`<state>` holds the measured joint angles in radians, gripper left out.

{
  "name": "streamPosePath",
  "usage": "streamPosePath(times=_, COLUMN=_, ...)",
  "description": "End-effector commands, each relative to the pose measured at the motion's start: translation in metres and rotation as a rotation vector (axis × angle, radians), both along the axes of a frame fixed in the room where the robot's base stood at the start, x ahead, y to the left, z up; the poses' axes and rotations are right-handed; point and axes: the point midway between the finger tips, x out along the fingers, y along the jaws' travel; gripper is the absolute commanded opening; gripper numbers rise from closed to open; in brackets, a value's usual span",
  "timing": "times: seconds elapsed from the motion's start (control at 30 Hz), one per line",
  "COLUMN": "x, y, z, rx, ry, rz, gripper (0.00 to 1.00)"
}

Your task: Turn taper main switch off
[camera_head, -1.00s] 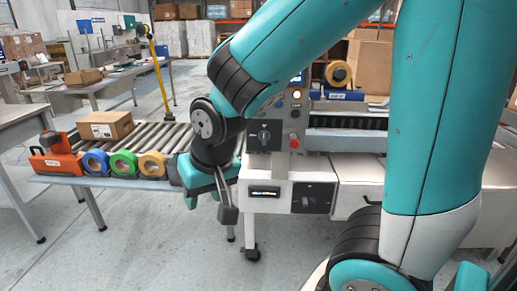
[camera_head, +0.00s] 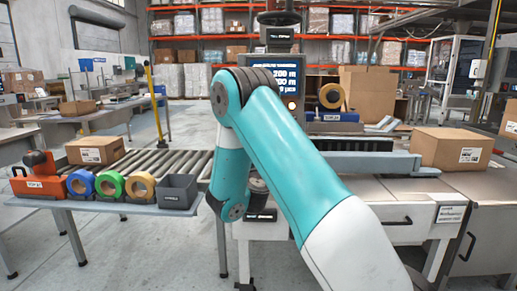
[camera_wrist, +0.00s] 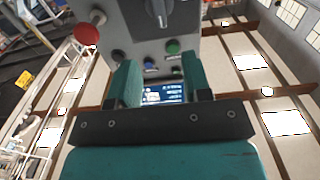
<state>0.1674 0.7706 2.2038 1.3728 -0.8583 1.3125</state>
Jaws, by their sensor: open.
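The taper's grey control panel (camera_wrist: 195,38) fills the upper middle of the wrist view. A rotary knob (camera_wrist: 160,10) is cut off by the top edge. A red mushroom button (camera_wrist: 87,33), a green button (camera_wrist: 172,46) and a blue button (camera_wrist: 148,64) show on the panel. I cannot tell whether this knob is the main switch. My gripper (camera_wrist: 158,76) is open and empty, below the buttons in the picture; contact with the panel cannot be judged. In the head view my arm hides most of the taper's front, and the gripper cannot be made out.
A lit display (camera_head: 285,75) rises behind my arm. A roller conveyor (camera_head: 165,163) runs at left, with tape rolls, an orange tape dispenser (camera_head: 38,180) and a grey bin (camera_head: 177,192) along its front. A cardboard box (camera_head: 452,148) stands right. Floor at front left is clear.

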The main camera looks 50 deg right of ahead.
Motion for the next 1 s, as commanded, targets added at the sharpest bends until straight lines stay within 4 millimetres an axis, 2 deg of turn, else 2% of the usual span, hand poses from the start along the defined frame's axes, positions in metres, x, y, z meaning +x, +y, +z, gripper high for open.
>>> streamPosePath(times=0.03, x=0.007, y=-0.011, z=0.007, rx=0.0, ry=-0.004, rz=-0.006, gripper=0.45)
streamPosePath(times=0.3, x=0.047, y=-0.059, z=0.007, rx=-0.001, ry=-0.003, rz=-0.005, gripper=0.45)
streamPosePath(times=0.5, x=0.071, y=-0.085, z=0.003, rx=0.0, ry=-0.003, rz=-0.004, gripper=0.45)
streamPosePath(times=0.7, x=0.082, y=-0.098, z=0.001, rx=0.0, ry=-0.001, rz=-0.002, gripper=0.45)
streamPosePath(times=1.0, x=0.084, y=-0.099, z=0.0, rx=-0.001, ry=0.0, rz=-0.001, gripper=0.45)
